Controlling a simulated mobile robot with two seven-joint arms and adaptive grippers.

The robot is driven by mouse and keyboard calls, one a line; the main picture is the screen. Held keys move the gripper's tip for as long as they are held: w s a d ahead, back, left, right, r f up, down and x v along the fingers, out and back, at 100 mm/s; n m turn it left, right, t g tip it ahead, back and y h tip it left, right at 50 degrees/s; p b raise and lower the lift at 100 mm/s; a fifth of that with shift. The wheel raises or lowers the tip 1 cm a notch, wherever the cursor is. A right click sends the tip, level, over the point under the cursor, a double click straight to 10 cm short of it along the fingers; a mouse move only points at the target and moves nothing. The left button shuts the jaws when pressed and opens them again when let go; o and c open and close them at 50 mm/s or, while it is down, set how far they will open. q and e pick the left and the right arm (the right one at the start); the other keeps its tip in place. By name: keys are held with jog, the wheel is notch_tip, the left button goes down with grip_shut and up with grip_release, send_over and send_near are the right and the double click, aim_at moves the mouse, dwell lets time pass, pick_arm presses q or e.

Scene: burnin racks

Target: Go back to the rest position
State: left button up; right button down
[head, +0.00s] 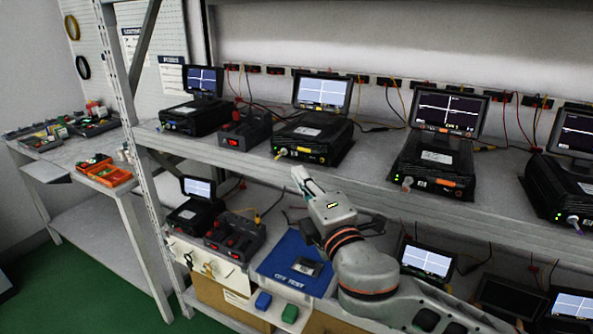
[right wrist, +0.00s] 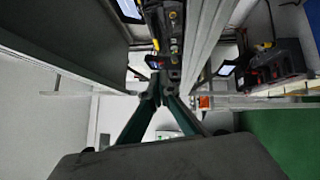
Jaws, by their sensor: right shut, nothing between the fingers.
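My right arm comes in from the lower right in the head view. My right gripper (head: 301,178) is shut and empty, pointing up and left just in front of the upper shelf's edge. Its fingers also show in the right wrist view (right wrist: 160,88), where they meet at the tips with nothing between them. Beyond the tips in that view is a dark box with connectors (right wrist: 168,40), which looks apart from them. My left gripper is not in view.
The upper shelf (head: 370,195) carries several black units with screens. A side bench (head: 75,158) stands left; the green floor (head: 75,285) is clear.

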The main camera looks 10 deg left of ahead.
jog(key=d+v, duration=0.1)
jog(key=v, duration=0.6)
jog(key=s+d+f+m+g+h, duration=0.1)
jog(key=d+f+m, duration=0.25)
jog(key=f, duration=0.55)
jog(key=s+d+f+m+g+h, duration=0.15)
jog(key=f+m, duration=0.25)
jog(key=f, duration=0.5)
jog(key=d+f+m+g+h, duration=0.1)
jog(key=d+f+m, duration=0.25)
jog(key=f, duration=0.55)
jog(key=s+d+f+m+g+h, duration=0.1)
jog(key=s+d+f+m, duration=0.3)
jog(key=s+d+f, duration=0.3)
jog(key=s+d+f+m+g+h, duration=0.2)
jog(key=s+d+f+m, duration=0.3)
jog(key=s+f, duration=0.5)
notch_tip(320, 180, down, 3)
jog(key=shift+d+m, duration=0.3)
jog(key=shift+d, duration=0.6)
